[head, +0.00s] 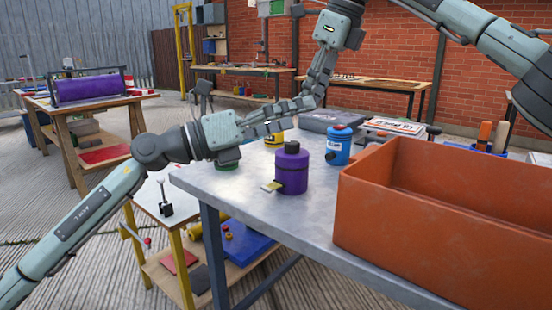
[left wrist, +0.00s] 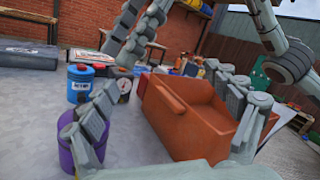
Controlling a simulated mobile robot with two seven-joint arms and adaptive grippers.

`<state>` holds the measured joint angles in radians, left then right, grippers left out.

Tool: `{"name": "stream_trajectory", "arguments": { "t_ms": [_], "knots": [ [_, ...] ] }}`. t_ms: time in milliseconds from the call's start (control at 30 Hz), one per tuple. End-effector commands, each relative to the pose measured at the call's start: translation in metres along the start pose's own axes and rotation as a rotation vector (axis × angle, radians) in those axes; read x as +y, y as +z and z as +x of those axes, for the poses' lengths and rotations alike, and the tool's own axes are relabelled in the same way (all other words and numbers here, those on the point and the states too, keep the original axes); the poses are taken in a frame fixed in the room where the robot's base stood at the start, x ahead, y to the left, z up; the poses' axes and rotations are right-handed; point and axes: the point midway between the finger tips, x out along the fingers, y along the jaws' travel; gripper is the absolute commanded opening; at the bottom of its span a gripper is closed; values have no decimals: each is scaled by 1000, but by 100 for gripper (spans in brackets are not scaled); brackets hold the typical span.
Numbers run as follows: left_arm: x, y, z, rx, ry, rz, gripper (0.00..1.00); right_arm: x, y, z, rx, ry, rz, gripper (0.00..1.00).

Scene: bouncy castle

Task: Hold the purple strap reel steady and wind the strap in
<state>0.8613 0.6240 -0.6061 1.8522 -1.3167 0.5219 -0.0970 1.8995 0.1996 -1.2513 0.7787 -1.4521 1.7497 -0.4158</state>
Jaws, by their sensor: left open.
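The purple strap reel (head: 291,172) stands upright on the grey metal workbench (head: 240,185). A short yellowish strap end (head: 271,186) sticks out at its left side. My left gripper (head: 290,112) is above and behind the reel in the picture, fingers pointing right. In the left wrist view its fingers (left wrist: 165,110) are spread wide with nothing between them, and the reel (left wrist: 67,148) shows beside and partly behind the left finger. My right gripper (head: 314,92) hangs down from the upper right, close to the left fingertips. Its finger gap is unclear.
A large orange bin (head: 380,215) fills the bench's right side. A blue canister (head: 338,147), a yellow container (head: 274,140) and a grey case (head: 331,121) stand behind the reel. The bench in front of the reel is clear.

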Motion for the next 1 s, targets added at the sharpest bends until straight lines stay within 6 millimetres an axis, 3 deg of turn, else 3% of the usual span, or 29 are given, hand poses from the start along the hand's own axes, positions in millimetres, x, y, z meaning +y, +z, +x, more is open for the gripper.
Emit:
{"name": "stream_trajectory", "arguments": {
  "t_ms": [133,300,533,1000],
  "knots": [
    [61,-15,-9,266,216,254,88,0,0,0,0,0,0,34],
    [107,-41,-17,425,336,411,88,0,0,0,0,0,0,34],
    [126,-57,-10,480,362,478,88,0,0,0,0,0,0,34],
    [152,-78,43,476,360,476,88,0,0,0,0,0,0,34]
  ]
}}
